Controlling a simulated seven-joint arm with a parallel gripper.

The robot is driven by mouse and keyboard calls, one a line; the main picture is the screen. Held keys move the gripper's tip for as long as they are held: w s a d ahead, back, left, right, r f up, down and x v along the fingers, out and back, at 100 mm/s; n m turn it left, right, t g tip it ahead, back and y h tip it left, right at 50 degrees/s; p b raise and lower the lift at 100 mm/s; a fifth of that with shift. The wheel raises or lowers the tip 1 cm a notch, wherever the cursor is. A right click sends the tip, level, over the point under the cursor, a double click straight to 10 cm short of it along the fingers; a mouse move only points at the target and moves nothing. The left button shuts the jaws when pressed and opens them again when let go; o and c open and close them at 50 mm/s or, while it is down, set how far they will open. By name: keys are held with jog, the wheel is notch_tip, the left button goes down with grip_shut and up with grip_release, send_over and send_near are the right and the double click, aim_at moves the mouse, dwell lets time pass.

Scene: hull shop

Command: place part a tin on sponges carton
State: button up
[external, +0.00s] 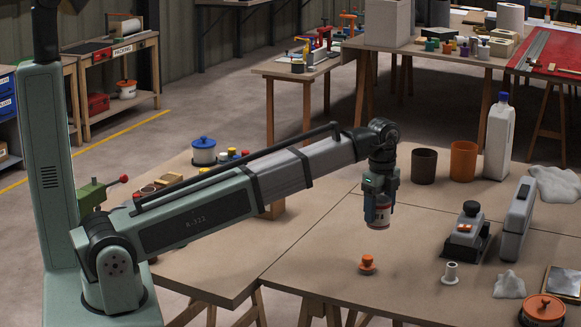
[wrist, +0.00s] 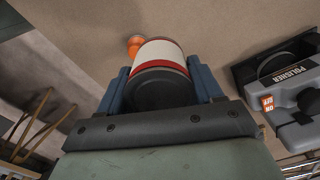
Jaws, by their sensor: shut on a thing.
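A cream-white tin with red bands and a dark end (wrist: 160,60) is held between the two blue fingers of my gripper (wrist: 160,78). In the external view my gripper (external: 378,203) points down above the brown worktable, with the tin (external: 379,219) below its fingers, clear of the table top. No lettering on the tin can be read, so I cannot tell if it is part a. I cannot make out any carton marked sponges in either view.
An orange knobbed piece (external: 367,264) stands on the table below and in front of my gripper. A polisher (external: 466,236), a white spool (external: 450,273), a brown cup (external: 424,167), an orange cup (external: 463,162) and a white bottle (external: 499,140) stand to the right.

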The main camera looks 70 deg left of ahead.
jog(key=s+a+r+n, duration=0.2)
jog(key=s+a, duration=0.1)
jog(key=a, duration=0.8)
jog(key=s+a+r+n, duration=0.15)
jog(key=s+a, duration=0.25)
jog(key=a, duration=0.7)
jog(key=s+a+r+m, duration=0.2)
jog(key=s+a+r, duration=0.1)
jog(key=s+a, duration=0.5)
jog(key=s+a+r+m, duration=0.2)
jog(key=s+a, duration=0.3)
jog(key=a, duration=0.4)
jog(key=shift+m, duration=0.25)
jog(key=shift+a+f, duration=0.15)
jog(key=shift+f, duration=4.65)
jog(key=o, duration=1.3)
jog(key=shift+f, duration=0.15)
